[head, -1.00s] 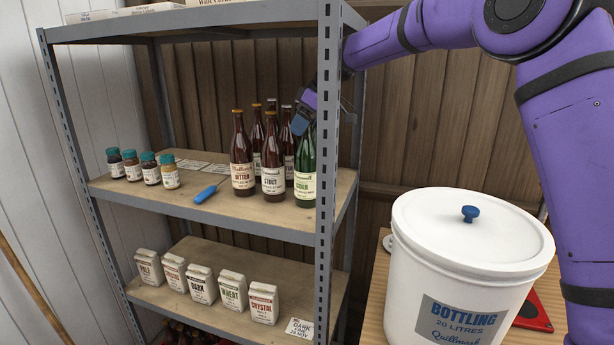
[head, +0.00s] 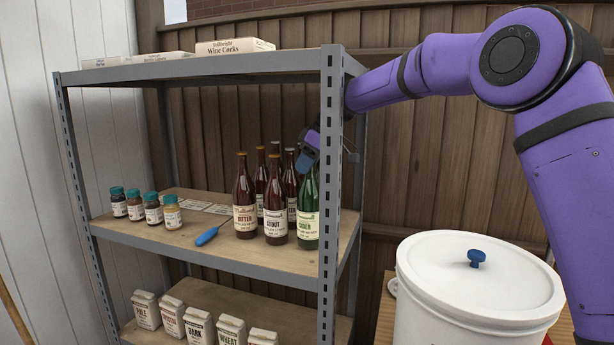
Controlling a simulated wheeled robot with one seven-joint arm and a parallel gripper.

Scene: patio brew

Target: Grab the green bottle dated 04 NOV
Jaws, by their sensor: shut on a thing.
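The green bottle (head: 308,215) with a cider label stands upright at the right end of the middle shelf, partly behind the shelf's front post. Its date is too small to read. My gripper (head: 306,158) is at the green bottle's neck, reaching in from the right behind the post, and is shut on it. The fingertips are partly hidden. The bottle appears to stand on the shelf board; I cannot tell any gap below it.
Brown bottles (head: 275,205) stand close on the green bottle's left. The metal post (head: 328,180) is close in front of my gripper. A white bucket (head: 480,300) stands at the lower right.

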